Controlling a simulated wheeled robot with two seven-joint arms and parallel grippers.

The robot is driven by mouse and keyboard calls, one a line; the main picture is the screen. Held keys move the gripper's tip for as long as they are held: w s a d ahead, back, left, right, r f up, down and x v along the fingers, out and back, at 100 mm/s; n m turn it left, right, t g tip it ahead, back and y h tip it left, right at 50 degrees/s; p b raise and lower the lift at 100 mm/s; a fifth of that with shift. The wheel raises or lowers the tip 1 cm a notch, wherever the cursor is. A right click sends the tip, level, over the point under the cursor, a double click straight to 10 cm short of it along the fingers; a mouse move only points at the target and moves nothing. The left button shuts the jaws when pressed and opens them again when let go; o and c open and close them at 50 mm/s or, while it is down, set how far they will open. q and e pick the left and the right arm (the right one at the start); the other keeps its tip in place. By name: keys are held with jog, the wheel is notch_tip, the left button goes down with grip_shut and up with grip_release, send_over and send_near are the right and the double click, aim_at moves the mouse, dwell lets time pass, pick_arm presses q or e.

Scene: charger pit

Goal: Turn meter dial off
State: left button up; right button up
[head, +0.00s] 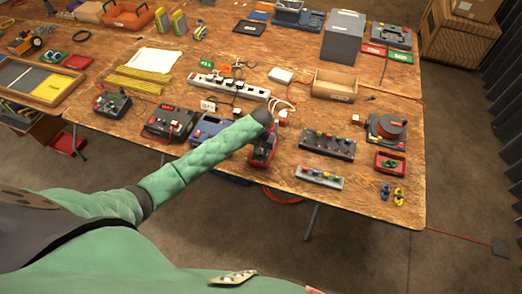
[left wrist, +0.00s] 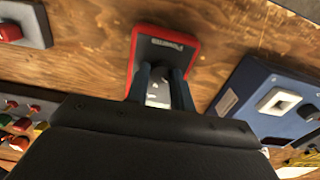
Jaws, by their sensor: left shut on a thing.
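The meter (head: 263,152) is a dark device with a red rim near the front edge of the wooden table. My left arm reaches over it from the left in the head view and covers part of it. The meter also shows in the left wrist view (left wrist: 170,38), where a label is visible at its top. My left gripper (left wrist: 163,88) has its two dark fingers over the meter's face, shut on a light grey part between them, apparently the dial. The dial's pointing direction is hidden. My right gripper is not in view.
A blue device (head: 207,129) is left of the meter; a dark panel with colored knobs (head: 327,145) is right. A power strip (head: 228,87) with plugs lies behind. A small light panel (head: 320,177) lies near the front edge. An open wooden box (head: 334,87) stands farther back.

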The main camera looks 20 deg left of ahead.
pick_arm(q)
jog(key=o, duration=1)
jog(key=shift+r, duration=0.1)
jog(key=shift+r+b, duration=0.25)
jog(key=shift+b, duration=0.05)
notch_tip(320, 180, up, 6)
jog(key=b, duration=0.2)
jog(key=shift+b, duration=0.35)
jog(key=shift+r, duration=0.6)
